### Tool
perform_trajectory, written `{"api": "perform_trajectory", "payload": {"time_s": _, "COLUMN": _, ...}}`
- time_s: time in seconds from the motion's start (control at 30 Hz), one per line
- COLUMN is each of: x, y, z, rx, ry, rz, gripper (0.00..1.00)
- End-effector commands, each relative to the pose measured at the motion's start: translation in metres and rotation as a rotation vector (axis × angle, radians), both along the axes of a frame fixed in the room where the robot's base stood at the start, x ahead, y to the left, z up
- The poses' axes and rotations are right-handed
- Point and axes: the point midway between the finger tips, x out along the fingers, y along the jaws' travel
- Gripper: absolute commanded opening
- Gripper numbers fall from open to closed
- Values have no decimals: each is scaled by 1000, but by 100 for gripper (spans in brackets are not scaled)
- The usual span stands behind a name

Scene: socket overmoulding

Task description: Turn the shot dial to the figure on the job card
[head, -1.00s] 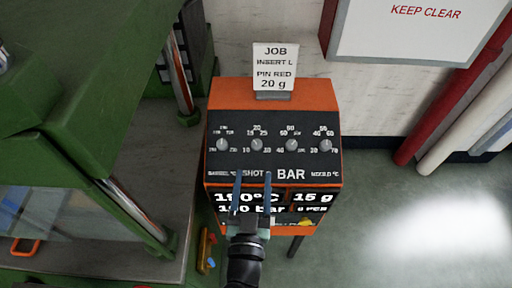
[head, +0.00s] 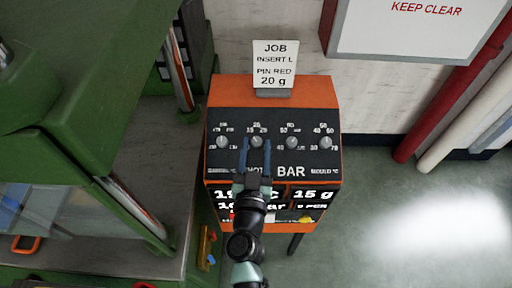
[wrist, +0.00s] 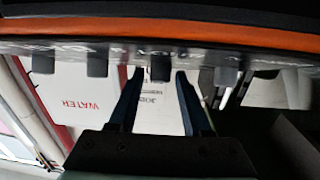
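The shot dial (head: 257,142) is the second small grey knob from the left on the black sloping panel, with figures around it. My gripper (head: 256,147) is at this dial, one blue finger on each side. The wrist view shows the dial (wrist: 160,68) between the tips of my open gripper (wrist: 159,76), with a gap on both sides. The dial's pointer is too small to read. The white job card (head: 275,64) above reads "JOB, INSERT L, PIN RED, 20 g". The display (head: 313,195) shows "15 g". My arm hides part of the SHOT label and display.
Other knobs sit close by: one to the left (head: 222,142) and two to the right (head: 292,143). The orange cabinet (head: 222,91) stands beside a green machine (head: 75,90). Red and white pipes and open floor are to the right.

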Motion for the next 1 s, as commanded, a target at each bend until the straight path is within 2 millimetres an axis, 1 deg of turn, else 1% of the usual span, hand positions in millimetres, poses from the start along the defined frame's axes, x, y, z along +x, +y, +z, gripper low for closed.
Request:
{"api": "perform_trajectory", "payload": {"time_s": 0.03, "x": 0, "y": 0, "z": 0, "rx": 0, "ry": 0, "rz": 0, "gripper": 38}}
{"api": "perform_trajectory", "payload": {"time_s": 0.23, "x": 0, "y": 0, "z": 0, "rx": 0, "ry": 0, "rz": 0, "gripper": 2}}
{"api": "perform_trajectory", "payload": {"time_s": 0.27, "x": 0, "y": 0, "z": 0, "rx": 0, "ry": 0, "rz": 0, "gripper": 0}}
{"api": "perform_trajectory", "payload": {"time_s": 0.67, "x": 0, "y": 2, "z": 4, "rx": 17, "ry": 1, "rz": -34, "gripper": 0}}
{"api": "perform_trajectory", "payload": {"time_s": 0.87, "x": 1, "y": 5, "z": 8, "rx": 65, "ry": 2, "rz": -131, "gripper": 0}}
{"api": "perform_trajectory", "payload": {"time_s": 1.0, "x": 2, "y": 8, "z": 8, "rx": 113, "ry": 3, "rz": -226, "gripper": 0}}
